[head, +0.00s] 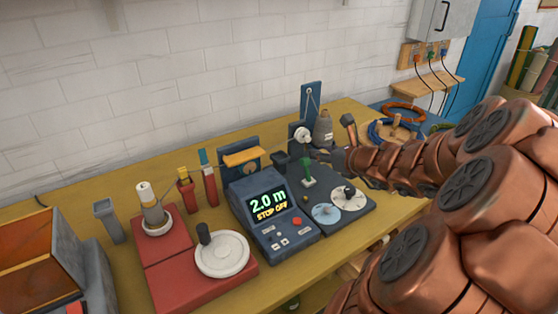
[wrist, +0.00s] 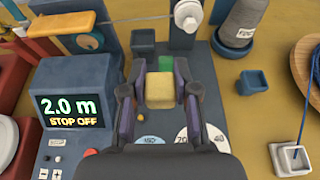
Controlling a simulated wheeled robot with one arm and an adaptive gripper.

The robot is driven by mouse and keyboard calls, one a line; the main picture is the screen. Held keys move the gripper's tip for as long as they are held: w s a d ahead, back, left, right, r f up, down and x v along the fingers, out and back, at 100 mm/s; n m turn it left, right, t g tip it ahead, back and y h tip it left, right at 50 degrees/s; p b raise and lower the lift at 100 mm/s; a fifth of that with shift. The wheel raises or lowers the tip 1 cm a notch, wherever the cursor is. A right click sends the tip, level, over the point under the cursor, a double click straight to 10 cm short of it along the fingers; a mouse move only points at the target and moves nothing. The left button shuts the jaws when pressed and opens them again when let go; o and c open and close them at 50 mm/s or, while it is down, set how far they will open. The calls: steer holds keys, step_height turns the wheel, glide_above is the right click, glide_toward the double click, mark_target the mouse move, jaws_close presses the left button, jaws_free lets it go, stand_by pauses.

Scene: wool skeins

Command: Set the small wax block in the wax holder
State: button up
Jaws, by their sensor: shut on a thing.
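My gripper (wrist: 160,90) is shut on a small pale-yellow block, the wax block (wrist: 160,88), in the wrist view. The block sits between the two dark fingertips, above the blue-grey machine base, with a green part (wrist: 166,63) just beyond it. In the head view my gripper (head: 338,160) is small and dark at the end of the copper arm, and I cannot make out the block there. Two small square blue cups show in the wrist view: one (wrist: 143,42) beyond the gripper, one (wrist: 254,82) to its right. I cannot tell which is the wax holder.
A console with a lit display (head: 267,205) stands left of the gripper. Pale dials (head: 326,213) lie on the base. A grey yarn cone (head: 324,130) and a post with a white wheel (wrist: 188,16) stand behind. A white square eyelet (wrist: 291,160) with blue yarn is right.

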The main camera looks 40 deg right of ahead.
steer(key=b, duration=0.1)
glide_above(279, 158)
steer(key=shift+f, duration=0.75)
steer(key=shift+w+f, duration=0.15)
steer(key=shift+f, duration=1.65)
steer(key=shift+f+b, duration=0.65)
steer(key=shift+b, duration=0.5)
steer(key=o, duration=0.9)
steer(key=shift+r+p, duration=0.25)
steer(key=shift+p, duration=0.05)
